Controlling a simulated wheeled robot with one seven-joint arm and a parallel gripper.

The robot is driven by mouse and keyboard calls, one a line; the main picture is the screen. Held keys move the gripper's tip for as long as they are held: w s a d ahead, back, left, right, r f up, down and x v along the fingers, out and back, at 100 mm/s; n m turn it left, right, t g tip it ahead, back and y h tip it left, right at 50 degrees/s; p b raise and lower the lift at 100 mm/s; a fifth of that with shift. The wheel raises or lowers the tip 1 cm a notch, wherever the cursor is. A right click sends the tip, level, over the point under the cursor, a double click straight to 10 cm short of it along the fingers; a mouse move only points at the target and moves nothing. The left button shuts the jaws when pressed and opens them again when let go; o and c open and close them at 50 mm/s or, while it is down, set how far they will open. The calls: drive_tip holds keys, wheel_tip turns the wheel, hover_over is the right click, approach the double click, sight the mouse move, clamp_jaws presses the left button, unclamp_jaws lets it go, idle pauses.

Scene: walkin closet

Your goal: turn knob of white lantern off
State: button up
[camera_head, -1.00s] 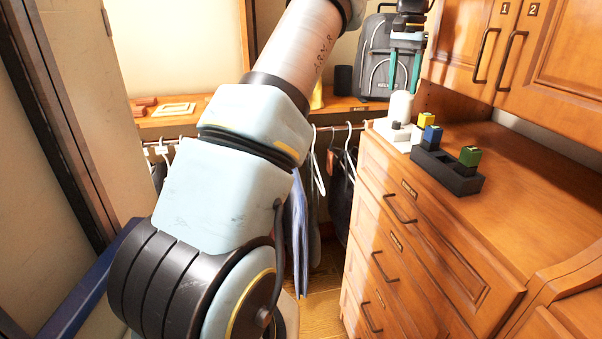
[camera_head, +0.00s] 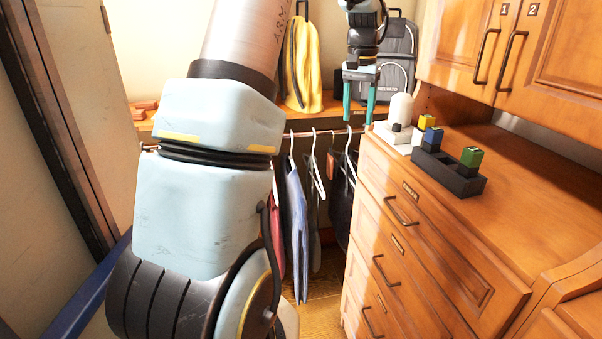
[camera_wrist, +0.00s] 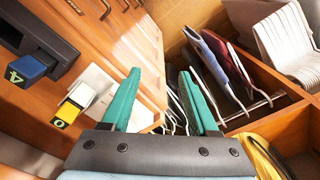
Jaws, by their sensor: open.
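The white lantern (camera_head: 401,108) stands on a white base at the far left corner of the wooden dresser top in the head view. A small dark knob-like piece (camera_head: 396,127) shows low on its front. My gripper (camera_head: 359,104), with teal fingers, is open and empty, just left of the lantern and apart from it in the head view. In the wrist view, the fingers of my gripper (camera_wrist: 160,75) are spread wide with nothing between them. A white base (camera_wrist: 97,80) shows left of the left finger there. The knob cannot be made out clearly in that view.
A black holder (camera_head: 450,175) with yellow, blue and green blocks stands on the dresser (camera_head: 530,185) near the lantern. Behind are a grey backpack (camera_head: 400,50) and a yellow bag (camera_head: 303,65) on a shelf. Clothes hang below the shelf on a rail (camera_head: 320,131).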

drive_tip(key=s+a+f+n, duration=0.1)
drive_tip(key=s+a+f, duration=0.3)
drive_tip(key=s+a, duration=0.2)
drive_tip(key=s+a+f+n+b, duration=0.1)
drive_tip(key=s+a+f+n, duration=0.1)
drive_tip(key=s+a+f, duration=0.3)
drive_tip(key=shift+s+a+t, duration=0.4)
drive_tip(key=shift+s+a, duration=0.9)
drive_tip(key=shift+s, duration=0.65)
drive_tip(key=s+a+f+n, duration=0.1)
drive_tip(key=s+a+f, duration=0.2)
drive_tip(key=s, duration=0.4)
drive_tip(key=shift+s+a+n, duration=0.3)
drive_tip(key=shift+s+a, duration=0.05)
